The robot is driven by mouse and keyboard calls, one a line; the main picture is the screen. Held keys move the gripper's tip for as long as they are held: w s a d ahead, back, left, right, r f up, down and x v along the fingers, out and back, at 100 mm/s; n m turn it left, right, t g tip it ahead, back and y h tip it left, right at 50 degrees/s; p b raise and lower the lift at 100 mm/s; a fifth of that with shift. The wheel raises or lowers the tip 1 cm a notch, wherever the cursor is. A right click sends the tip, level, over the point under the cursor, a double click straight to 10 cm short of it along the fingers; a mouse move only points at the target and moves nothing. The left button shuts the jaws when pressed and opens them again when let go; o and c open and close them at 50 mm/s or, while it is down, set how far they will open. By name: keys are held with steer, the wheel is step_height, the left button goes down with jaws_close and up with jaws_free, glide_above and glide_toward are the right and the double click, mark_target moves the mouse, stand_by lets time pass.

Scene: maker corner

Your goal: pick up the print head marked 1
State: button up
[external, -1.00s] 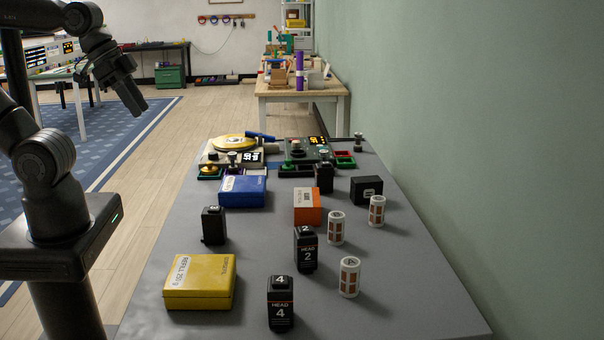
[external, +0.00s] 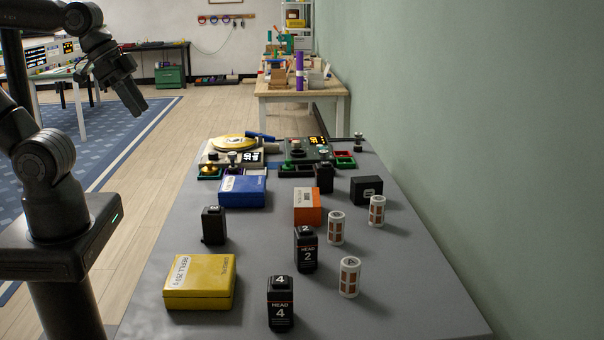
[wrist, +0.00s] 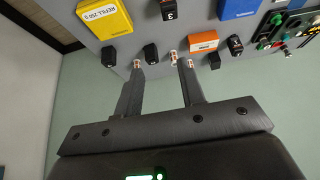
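Several black print heads stand on the grey table. One reads HEAD 4 (external: 281,303) at the front; another reads HEAD 2 (external: 306,250) behind it. A third (external: 213,226) at the left seems marked 3 in the wrist view (wrist: 168,10). A black head (external: 324,178) stands farther back by the orange box; its mark is too small to read surely, also in the wrist view (wrist: 235,45). No mark 1 is clearly legible. My gripper (external: 137,106) hangs in the air left of the table. In the wrist view it (wrist: 161,70) is open and empty.
A yellow box (external: 200,285), blue box (external: 242,191) and orange box (external: 308,206) lie among the heads. Several white cylinders (external: 349,278) stand at the right, near a black block (external: 367,190). Devices and trays (external: 297,168) crowd the back. The green wall borders the right.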

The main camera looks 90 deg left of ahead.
steer(key=shift+o, duration=0.2)
steer(key=o, duration=0.6)
steer(key=shift+o, duration=0.2)
steer(key=g, duration=0.1)
glide_above(324, 175)
steer(key=s+a, duration=0.2)
steer(key=s, duration=0.2)
step_height(324, 175, down, 21)
steer(key=shift+n, duration=0.4)
steer(key=x, duration=0.4)
steer(key=shift+f, duration=0.25)
steer(key=shift+a+x, duration=0.2)
steer(key=shift+x, duration=3.05)
